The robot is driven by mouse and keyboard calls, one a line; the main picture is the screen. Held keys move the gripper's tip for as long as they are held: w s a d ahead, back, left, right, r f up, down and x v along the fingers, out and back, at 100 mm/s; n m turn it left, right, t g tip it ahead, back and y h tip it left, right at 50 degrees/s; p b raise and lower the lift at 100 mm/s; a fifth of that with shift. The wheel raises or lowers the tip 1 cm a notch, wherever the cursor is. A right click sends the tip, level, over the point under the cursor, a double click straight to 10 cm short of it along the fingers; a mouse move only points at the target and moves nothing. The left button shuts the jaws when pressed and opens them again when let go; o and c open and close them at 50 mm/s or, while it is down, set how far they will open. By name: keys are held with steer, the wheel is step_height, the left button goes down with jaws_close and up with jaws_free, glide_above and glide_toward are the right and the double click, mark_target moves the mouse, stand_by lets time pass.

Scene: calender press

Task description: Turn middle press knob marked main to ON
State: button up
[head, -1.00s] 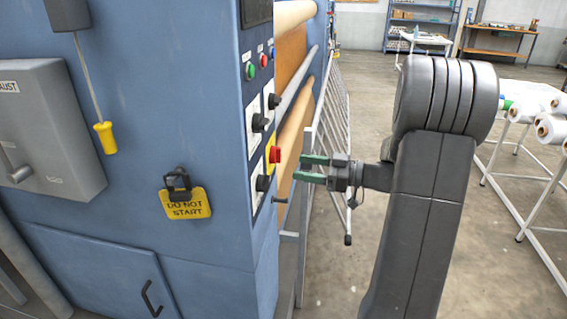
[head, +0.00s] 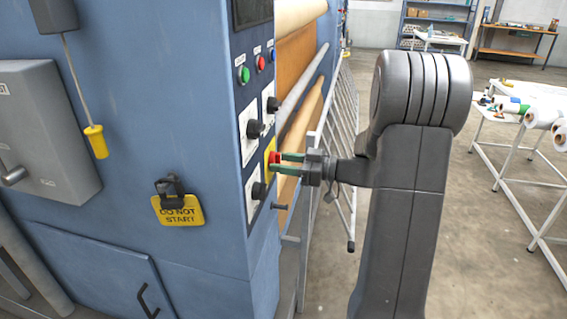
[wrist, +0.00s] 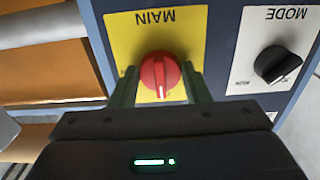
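The red main knob (head: 275,157) sits on a yellow plate on the panel's narrow side face. In the wrist view the knob (wrist: 160,76) is under an upside-down MAIN label, and its white pointer line points toward the bottom of the picture. My gripper (head: 281,163) reaches the panel from the right with its green fingers apart. In the wrist view one finger stands on each side of the knob, with a small gap seeming to show on both sides. The ON mark cannot be read.
A black MODE knob (wrist: 278,65) on a white plate is beside the main knob. Another black knob (head: 255,128), a green button (head: 243,75) and a red button (head: 260,62) are on the same panel. A dark peg (head: 279,206) sticks out below. A barred guard (head: 345,140) stands behind.

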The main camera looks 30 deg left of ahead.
steer(key=shift+m+b, duration=0.35)
steer(key=shift+m, duration=0.05)
steer(key=m+b, duration=0.2)
steer(key=m, duration=0.5)
steer(key=shift+s+b, duration=0.1)
steer(key=shift+b, duration=0.25)
steer(key=m, duration=0.3)
steer(key=m+p, duration=0.1)
steer(key=m, duration=0.1)
steer(key=shift+r+m, duration=0.2)
steer(key=shift+m, duration=0.2)
steer(key=m+p, duration=0.2)
steer(key=m, duration=0.2)
steer(key=shift+m+p, duration=0.3)
steer(key=o, duration=0.9)
steer(key=shift+d, duration=0.1)
steer(key=shift+o, duration=0.2)
